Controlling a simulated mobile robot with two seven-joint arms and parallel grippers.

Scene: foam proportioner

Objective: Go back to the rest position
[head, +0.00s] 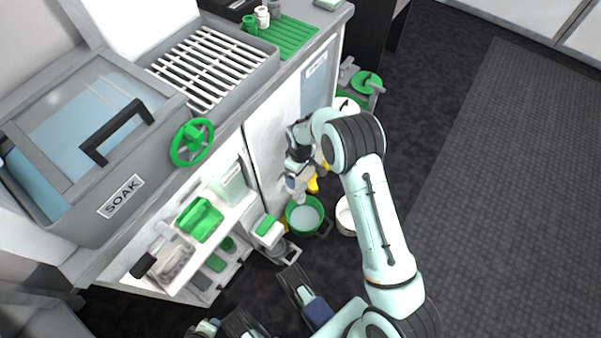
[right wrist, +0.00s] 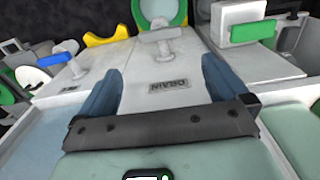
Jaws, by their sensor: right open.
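My right arm reaches down beside the grey and white station in the head view. Its gripper (head: 296,183) is low by the station's front, partly hidden by my own wrist. In the right wrist view the gripper (right wrist: 160,88) shows two blue fingers spread apart with nothing held between them. Past them is a white panel with a DRAIN label (right wrist: 170,85), seen upside down. I cannot tell whether the fingers touch it.
The station has a SOAK tank (head: 120,195), a green handwheel (head: 192,142) and a white rack (head: 215,65). A green bucket (head: 304,215) and a white bowl (head: 346,215) are on the floor near my right arm. Dark floor (head: 520,200) is clear at right.

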